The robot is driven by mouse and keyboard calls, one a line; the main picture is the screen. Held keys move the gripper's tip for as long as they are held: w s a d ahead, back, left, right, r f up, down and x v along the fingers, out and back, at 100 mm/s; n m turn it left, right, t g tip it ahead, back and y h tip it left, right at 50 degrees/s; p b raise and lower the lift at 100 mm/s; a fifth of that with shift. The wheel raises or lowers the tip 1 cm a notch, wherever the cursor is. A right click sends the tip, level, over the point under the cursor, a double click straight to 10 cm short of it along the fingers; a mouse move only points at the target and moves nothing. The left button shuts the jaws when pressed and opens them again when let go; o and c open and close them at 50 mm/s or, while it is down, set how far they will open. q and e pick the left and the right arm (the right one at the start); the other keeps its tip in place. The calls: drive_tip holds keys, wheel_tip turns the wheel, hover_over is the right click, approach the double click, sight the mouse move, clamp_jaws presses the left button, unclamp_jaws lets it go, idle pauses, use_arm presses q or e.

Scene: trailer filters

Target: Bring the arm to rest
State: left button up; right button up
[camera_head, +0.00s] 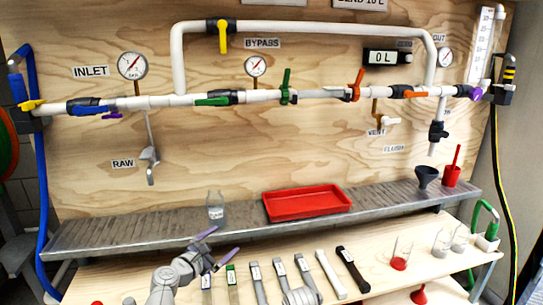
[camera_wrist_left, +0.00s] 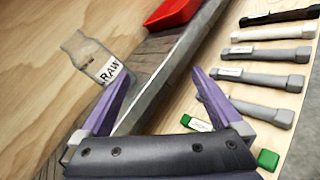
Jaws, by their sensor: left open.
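My left gripper (camera_head: 218,246) reaches in from the bottom left, over the front of the bench. Its two purple fingers are spread apart with nothing between them. The wrist view shows the same open fingers (camera_wrist_left: 156,78) above the edge between the metal shelf and the wooden lower shelf. A clear bottle (camera_head: 215,207) stands on the metal shelf just beyond the gripper, apart from it. In the wrist view the bottle (camera_wrist_left: 90,58) bears a RAW label. My right gripper does not show, though a grey part of mine may show at the bottom edge.
A row of several bar-shaped pieces (camera_head: 326,272) lies on the lower shelf, right of the gripper. A red tray (camera_head: 306,203) sits on the metal shelf (camera_head: 130,232). Pipes with valves and gauges (camera_head: 132,66) line the wooden panel. A dark funnel (camera_head: 427,177) stands at right.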

use_arm(q)
drive_tip(key=s+d+f+m+g, duration=0.45)
drive_tip(key=d+f+m, duration=0.2)
drive_tip(key=m, duration=0.35)
drive_tip(key=s+a+f+m+g+y, duration=0.5)
drive_tip(key=s+f+m+g+y, duration=0.3)
drive_tip(key=s+f+m, duration=0.6)
drive_tip(key=s+d+r+m+g, duration=0.25)
drive_tip(key=s+d+m, duration=0.25)
drive_tip(key=d, duration=0.5)
wheel_tip(320, 180, up, 37)
drive_tip(key=p, duration=3.7)
drive_tip(key=shift+d, duration=0.35)
drive_tip(key=shift+w+r, duration=0.1)
